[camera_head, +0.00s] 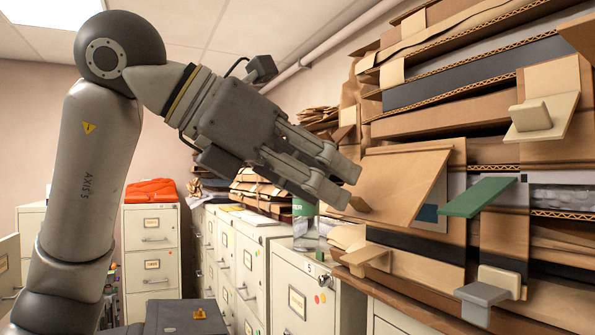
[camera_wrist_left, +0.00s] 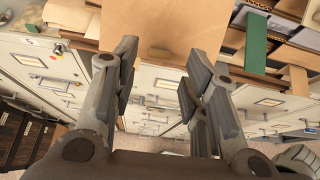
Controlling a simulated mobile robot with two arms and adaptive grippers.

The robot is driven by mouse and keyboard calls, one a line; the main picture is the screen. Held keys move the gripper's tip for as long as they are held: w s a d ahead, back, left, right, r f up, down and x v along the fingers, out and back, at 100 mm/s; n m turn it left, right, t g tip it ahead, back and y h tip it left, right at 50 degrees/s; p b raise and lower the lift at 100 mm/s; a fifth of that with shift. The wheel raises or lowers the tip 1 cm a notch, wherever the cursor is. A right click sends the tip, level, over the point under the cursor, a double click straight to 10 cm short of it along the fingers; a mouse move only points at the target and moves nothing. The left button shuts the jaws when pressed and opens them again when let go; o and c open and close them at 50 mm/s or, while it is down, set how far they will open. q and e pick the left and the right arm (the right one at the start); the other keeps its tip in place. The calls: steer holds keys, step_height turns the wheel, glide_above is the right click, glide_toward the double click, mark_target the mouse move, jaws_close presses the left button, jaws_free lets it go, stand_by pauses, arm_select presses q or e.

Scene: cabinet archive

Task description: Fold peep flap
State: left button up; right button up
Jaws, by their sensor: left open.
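A brown cardboard flap (camera_head: 402,185), which looks like the peep flap, juts out tilted from the cardboard wall. Its upper edge is at the wall and its lower edge hangs outward, with a small tan tab (camera_head: 360,204) at the lower left. A grey and dark blue patch shows behind its right side. My left gripper (camera_head: 345,184) is open and empty, its fingertips just left of the flap's lower edge. In the left wrist view a brown panel, likely the flap (camera_wrist_left: 165,25), lies ahead between the open fingers; contact cannot be told. My right gripper is out of view.
A green flap (camera_head: 477,197), a beige flap with a block (camera_head: 541,116) and a grey one (camera_head: 482,293) jut from the stacked cardboard nearby. Filing cabinets (camera_head: 297,287) stand below, with a clear bottle (camera_head: 306,222) on top. An orange item (camera_head: 151,191) lies on a far cabinet.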

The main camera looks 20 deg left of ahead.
mark_target(352, 198)
arm_select(q)
steer(key=x, duration=0.3)
steer(key=shift+d, duration=0.1)
steer(key=shift+w+d+f, duration=0.15)
steer(key=shift+w, duration=0.15)
steer(key=shift+s, duration=0.1)
steer(key=c, duration=0.7)
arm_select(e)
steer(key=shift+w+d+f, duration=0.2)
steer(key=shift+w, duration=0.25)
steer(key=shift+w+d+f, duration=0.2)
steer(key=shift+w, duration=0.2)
